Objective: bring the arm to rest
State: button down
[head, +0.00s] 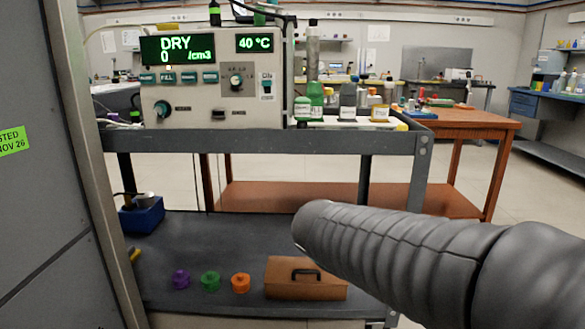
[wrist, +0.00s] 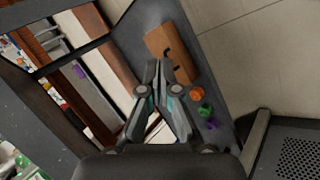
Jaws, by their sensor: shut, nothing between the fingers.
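My arm (head: 400,255) reaches in from the lower right of the head view, in a dark ribbed sleeve, and ends in front of the cart. My gripper is not visible in the head view. In the wrist view my gripper (wrist: 165,68) is shut and empty, its fingertips together. Beyond it in that view lie the cart's lower shelf and the brown box (wrist: 160,40).
The particle classifier (head: 213,75) reads "DRY 0 /cm3" and "40 °C" on the cart's top shelf (head: 260,143), with bottles beside it. Purple (head: 181,279), green (head: 210,281) and orange (head: 240,283) caps sit by the brown box (head: 300,290) below. A grey cabinet (head: 50,200) stands left.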

jog(key=s+d+m+g+y+p, duration=0.15)
jog(key=s+m, duration=0.25)
jog(key=s, duration=0.5)
jog(key=s+m+g+y+p, duration=0.1)
jog(key=s+m+y+p, duration=0.2)
jog(key=s+m, duration=0.35)
jog(key=s+d+r+t+p, duration=0.1)
jog(key=s+d+r+p, duration=0.1)
jog(key=s+d+r, duration=0.1)
jog(key=shift+s+r, duration=0.45)
jog(key=shift+s, duration=0.25)
